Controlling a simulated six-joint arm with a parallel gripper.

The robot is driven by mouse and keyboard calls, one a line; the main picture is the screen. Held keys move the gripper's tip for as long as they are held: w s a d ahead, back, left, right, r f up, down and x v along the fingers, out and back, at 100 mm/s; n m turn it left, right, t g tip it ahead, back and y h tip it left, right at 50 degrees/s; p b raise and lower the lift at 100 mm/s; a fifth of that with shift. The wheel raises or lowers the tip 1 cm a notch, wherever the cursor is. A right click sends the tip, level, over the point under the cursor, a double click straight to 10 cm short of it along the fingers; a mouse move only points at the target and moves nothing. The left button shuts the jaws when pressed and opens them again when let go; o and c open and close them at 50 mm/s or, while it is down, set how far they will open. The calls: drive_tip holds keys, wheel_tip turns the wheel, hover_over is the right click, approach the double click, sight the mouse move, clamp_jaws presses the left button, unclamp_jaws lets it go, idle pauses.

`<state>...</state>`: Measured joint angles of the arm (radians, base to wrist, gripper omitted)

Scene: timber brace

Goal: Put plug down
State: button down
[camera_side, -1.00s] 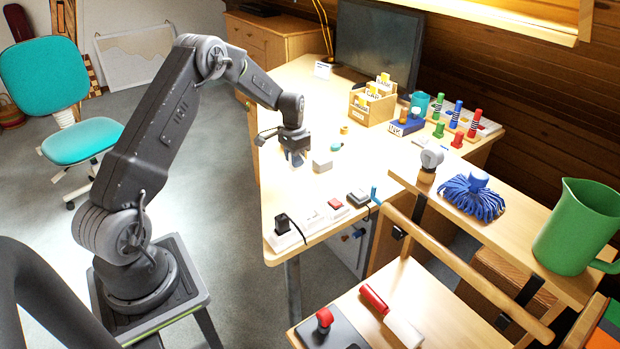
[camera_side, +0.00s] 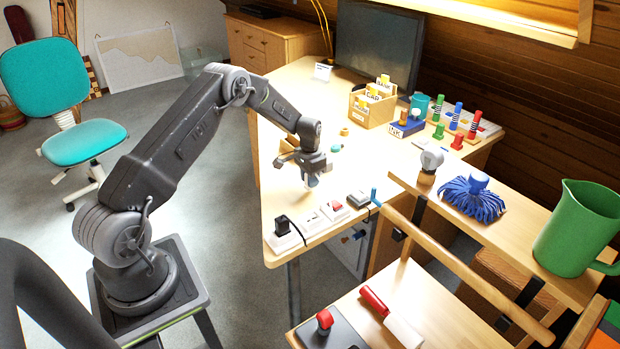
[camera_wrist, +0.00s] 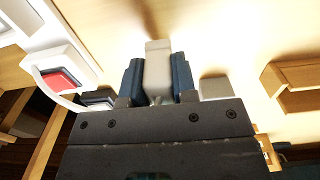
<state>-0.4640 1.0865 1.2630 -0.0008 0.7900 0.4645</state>
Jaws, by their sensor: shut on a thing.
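My gripper (camera_side: 312,180) is low over the front part of the desk, behind the power strip (camera_side: 312,222). In the wrist view, my gripper (camera_wrist: 157,80) has its two dark blue fingers closed on a light grey plug (camera_wrist: 158,68). In the side view only a small pale bit of the plug shows at the fingertips, and I cannot tell whether it touches the desk. A black plug (camera_side: 282,225) sits in the left end of the strip. A red switch (camera_side: 334,205) is on the strip; it also shows in the wrist view (camera_wrist: 60,80).
A grey block (camera_wrist: 215,87) is close to the right finger in the wrist view, with a wooden piece (camera_wrist: 290,85) farther right. A wooden card box (camera_side: 371,110) and monitor (camera_side: 378,50) are farther back.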

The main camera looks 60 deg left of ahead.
drive_tip(key=shift+f, duration=0.3)
drive_tip(key=c, duration=0.9)
unclamp_jaws()
drive_tip(key=shift+r, duration=0.15)
